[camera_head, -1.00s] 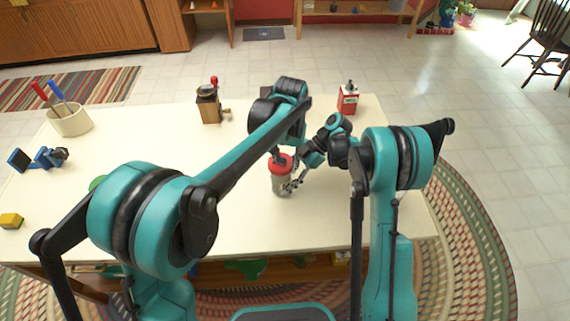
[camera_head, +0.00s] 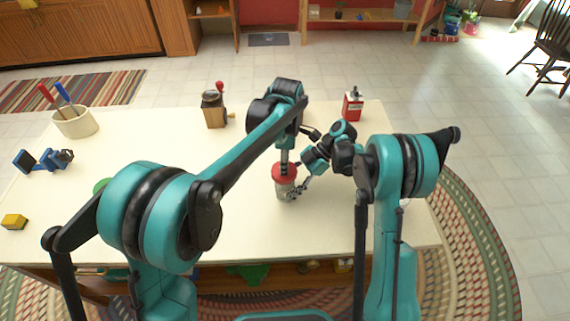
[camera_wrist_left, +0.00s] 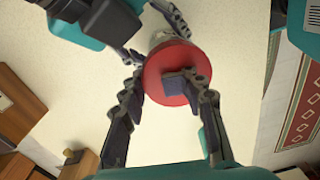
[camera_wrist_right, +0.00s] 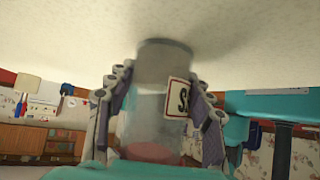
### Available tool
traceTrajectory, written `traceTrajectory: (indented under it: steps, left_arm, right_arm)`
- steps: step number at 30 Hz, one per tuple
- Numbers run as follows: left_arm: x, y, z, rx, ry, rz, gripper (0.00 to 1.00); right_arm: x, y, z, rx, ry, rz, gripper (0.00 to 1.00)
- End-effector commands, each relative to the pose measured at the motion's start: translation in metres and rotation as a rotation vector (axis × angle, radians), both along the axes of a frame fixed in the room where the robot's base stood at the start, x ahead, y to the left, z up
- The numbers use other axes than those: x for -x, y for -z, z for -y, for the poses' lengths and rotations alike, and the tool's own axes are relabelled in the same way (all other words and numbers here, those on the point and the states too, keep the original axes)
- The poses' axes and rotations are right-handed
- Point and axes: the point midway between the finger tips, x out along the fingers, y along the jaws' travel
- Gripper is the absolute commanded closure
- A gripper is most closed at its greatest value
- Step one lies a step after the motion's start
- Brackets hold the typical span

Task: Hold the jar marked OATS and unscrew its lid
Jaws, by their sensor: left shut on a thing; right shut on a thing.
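The jar (camera_head: 283,193) is clear with a red lid (camera_head: 280,171) and stands near the middle of the pale table. My left gripper (camera_head: 284,164) comes from above, and in the left wrist view its fingers are shut on the rim of the red lid (camera_wrist_left: 168,88). My right gripper (camera_head: 294,193) reaches in from the right and is shut around the jar's body. In the right wrist view the glass (camera_wrist_right: 155,90) sits between its fingers. A white label (camera_wrist_right: 178,98) there shows a letter like S; the rest is hidden by a finger.
A wooden grinder (camera_head: 214,110) and a red tin (camera_head: 352,106) stand at the back. A crock with utensils (camera_head: 76,124), a blue device (camera_head: 42,160) and a yellow block (camera_head: 14,222) are at left. The table (camera_head: 330,220) in front of the jar is clear.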

Motion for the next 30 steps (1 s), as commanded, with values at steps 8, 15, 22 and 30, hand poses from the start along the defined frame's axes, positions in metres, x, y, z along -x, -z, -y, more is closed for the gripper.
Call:
traceTrajectory:
  steps: [8,15,22,30]
  left_arm:
    - [0.005,0.002,0.003,0.004,0.008,-0.012,0.44]
    - [0.003,0.001,0.003,0.004,0.008,-0.008,0.44]
    - [0.003,-0.018,0.003,0.004,0.008,-0.007,0.44]
    - [0.002,-0.044,0.003,0.004,0.008,-0.006,0.36]
  right_arm:
    - [-0.005,0.002,0.001,0.004,0.014,0.006,1.0]
    - [-0.004,0.002,0.001,0.004,0.009,0.006,1.0]
    - [-0.002,0.002,0.0,0.004,0.006,0.004,1.0]
    - [-0.002,0.002,0.0,0.004,0.004,0.004,1.0]
